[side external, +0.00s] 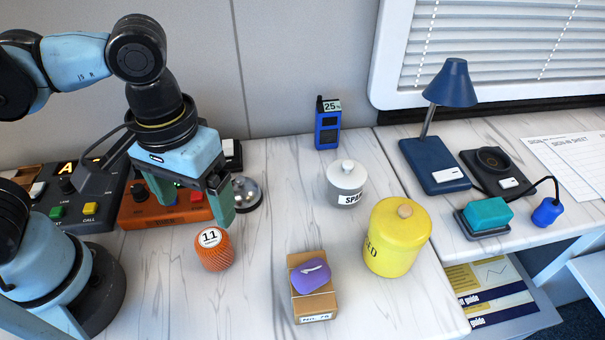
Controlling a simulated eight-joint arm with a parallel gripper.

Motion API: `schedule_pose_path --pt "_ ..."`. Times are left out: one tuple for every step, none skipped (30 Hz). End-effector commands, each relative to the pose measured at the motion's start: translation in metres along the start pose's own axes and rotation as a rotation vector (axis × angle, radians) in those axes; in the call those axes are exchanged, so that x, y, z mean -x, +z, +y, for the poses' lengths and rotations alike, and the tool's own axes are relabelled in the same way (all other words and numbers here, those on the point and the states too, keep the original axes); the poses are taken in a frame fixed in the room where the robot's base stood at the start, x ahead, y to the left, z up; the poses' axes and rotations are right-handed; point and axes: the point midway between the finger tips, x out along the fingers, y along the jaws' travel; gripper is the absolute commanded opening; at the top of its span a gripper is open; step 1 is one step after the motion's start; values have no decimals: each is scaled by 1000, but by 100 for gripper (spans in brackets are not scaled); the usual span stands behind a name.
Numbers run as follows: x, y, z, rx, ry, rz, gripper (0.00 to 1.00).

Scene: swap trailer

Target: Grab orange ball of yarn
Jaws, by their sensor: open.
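The orange ball of yarn (213,252) stands on the white marbled table in front of my arm, with a round white label reading 11 on its top. My gripper (192,207) is open, its green fingers spread and pointing down. It is above and behind the yarn, with the right finger close to the yarn's upper edge in the picture. The gap between the fingers looks empty. I cannot tell the exact height of the fingers above the table.
An orange control box (150,211) and a dark button panel (90,205) lie behind and left. A purple item sits on a cardboard box (318,303) to the right. A yellow canister (398,240) and white jar (346,183) stand farther right. Clear table lies around the yarn's front.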

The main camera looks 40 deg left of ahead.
Motion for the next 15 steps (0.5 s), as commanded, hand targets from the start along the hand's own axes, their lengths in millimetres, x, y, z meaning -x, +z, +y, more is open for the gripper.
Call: schedule_pose_path --pt "-4 0 0 0 -1 -1 89" --pt "-8 0 0 1 0 -1 89" --pt "-12 0 0 1 0 0 89" --pt "-16 0 0 1 0 0 89" --pt "-20 0 0 1 0 0 89" --pt "-25 0 0 1 1 0 89" --pt "-28 -1 0 1 1 0 89" --pt "-32 -1 0 1 1 1 89" --pt "-36 -1 0 1 1 1 89" --pt "-40 -1 0 1 1 1 89" --pt "-43 -1 0 1 1 1 89" --pt "-47 -1 0 1 2 1 89" --pt "-50 -1 0 1 2 1 89" --pt "-53 -1 0 0 2 1 89" --pt "-56 -1 0 0 2 1 89"
